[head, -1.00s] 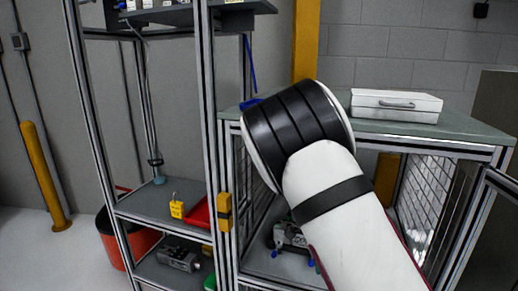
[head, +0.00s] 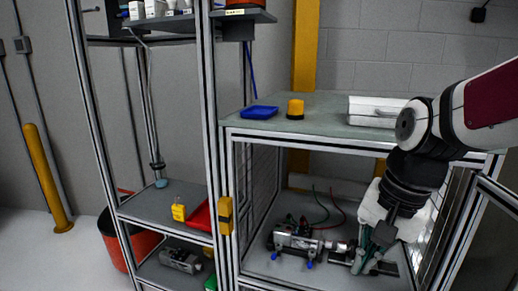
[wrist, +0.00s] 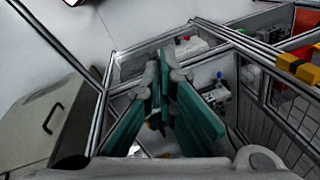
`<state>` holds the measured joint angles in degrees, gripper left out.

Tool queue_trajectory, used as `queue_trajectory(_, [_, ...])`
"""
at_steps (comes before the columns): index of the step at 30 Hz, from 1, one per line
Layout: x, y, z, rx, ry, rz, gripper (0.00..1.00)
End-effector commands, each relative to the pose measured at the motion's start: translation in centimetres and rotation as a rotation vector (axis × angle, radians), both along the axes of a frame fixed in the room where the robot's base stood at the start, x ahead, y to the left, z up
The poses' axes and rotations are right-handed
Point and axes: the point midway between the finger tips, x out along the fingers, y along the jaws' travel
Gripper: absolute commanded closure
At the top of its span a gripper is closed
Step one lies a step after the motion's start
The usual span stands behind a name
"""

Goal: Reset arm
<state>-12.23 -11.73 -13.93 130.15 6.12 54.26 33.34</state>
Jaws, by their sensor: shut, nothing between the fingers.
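My gripper (head: 372,262) hangs fingers-down at the lower right of the head view, at the open front of the metal-framed enclosure. In the wrist view its teal fingers (wrist: 162,95) are close together with nothing held. A silver motor assembly (head: 297,240) with blue feet and red and green cables lies on the enclosure floor to the left of my gripper. A device with blue parts also shows in the wrist view (wrist: 215,90), beyond the fingers. My gripper hides part of the grey hardware behind it, and I cannot tell whether they touch.
A white case (head: 375,112), a blue tray (head: 259,112) and a yellow-black object (head: 295,109) sit on the enclosure top (head: 320,125). An open mesh door (head: 490,215) stands at the right. A shelf rack (head: 150,205) with a yellow tag stands left.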

Motion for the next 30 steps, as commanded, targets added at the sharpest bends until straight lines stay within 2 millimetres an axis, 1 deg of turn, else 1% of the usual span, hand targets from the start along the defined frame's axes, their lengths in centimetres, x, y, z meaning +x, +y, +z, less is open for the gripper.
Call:
queue_trajectory(1, [-1.5, -0.2, 1.1, -0.009, -0.038, 0.06, 1.0])
queue_trajectory(6, [-6.2, -0.6, 3.2, -0.085, -0.146, 0.284, 1.0])
queue_trajectory(9, [-8.7, -0.9, 3.8, -0.147, -0.198, 0.405, 1.0])
queue_trajectory(13, [-11.1, -1.2, 4.1, -0.224, -0.244, 0.526, 1.0])
queue_trajectory(15, [-12.0, -1.3, 4.2, -0.257, -0.257, 0.572, 1.0])
queue_trajectory(19, [-12.8, -1.5, 4.1, -0.291, -0.269, 0.617, 1.0])
queue_trajectory(30, [-12.9, -1.5, 4.1, -0.297, -0.27, 0.625, 1.0])
